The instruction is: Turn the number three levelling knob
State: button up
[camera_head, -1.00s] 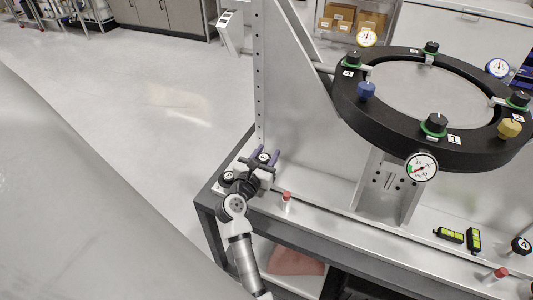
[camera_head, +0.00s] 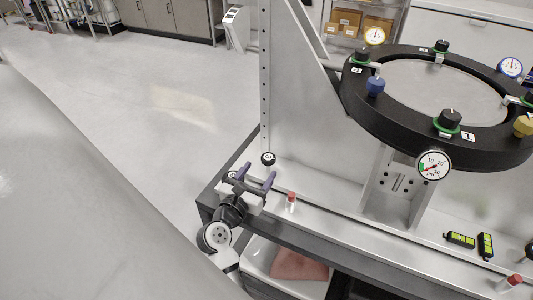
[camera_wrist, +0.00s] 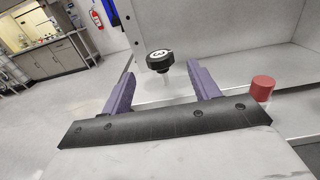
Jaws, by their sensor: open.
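A black lobed knob (camera_wrist: 160,61) with a white cap that appears to read 3 stands on a pale stem in the wrist view. In the head view a black knob with a white cap (camera_head: 268,158) stands on the left end of the bench, just beyond my gripper (camera_head: 257,175). My gripper is open, its two purple fingers pointing at the knob. In the wrist view the knob shows between the fingers of my gripper (camera_wrist: 161,75), apparently beyond the tips and touching neither.
A red-capped post (camera_head: 291,201) stands right of my gripper and shows close to the right finger in the wrist view (camera_wrist: 262,88). A black ring (camera_head: 390,125) with knobs and dial gauges is raised over the bench. Yellow-black levels (camera_head: 485,245) lie at right.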

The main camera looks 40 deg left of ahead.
jog(key=b+v, duration=0.1)
jog(key=v, duration=0.4)
jog(key=shift+s, duration=0.15)
dwell(0.3)
